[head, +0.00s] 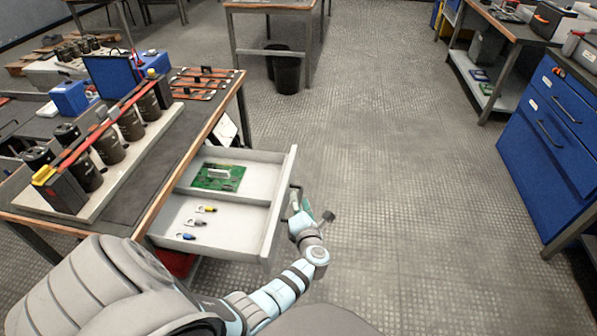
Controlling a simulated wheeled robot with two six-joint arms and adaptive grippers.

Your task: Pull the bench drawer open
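The bench drawer (285,190) is a light grey tray that stands well out from the right side of the bench (215,110). A divider splits it in two. A green circuit board (212,178) lies in the far compartment, and several small keys or tags (195,222) with coloured ends lie in the near one. My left gripper (297,197) is at the outer face of the drawer front, where the handle sits. Its fingers are small and partly hidden by the drawer front and wrist, so I cannot tell whether they close on the handle. My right gripper is not in view.
A row of dark capacitors (130,124) with a red bar stands on the bench top. A blue drawer cabinet (555,125) stands at the right. A dark bin (286,72) stands under the far table. The floor right of the drawer is clear.

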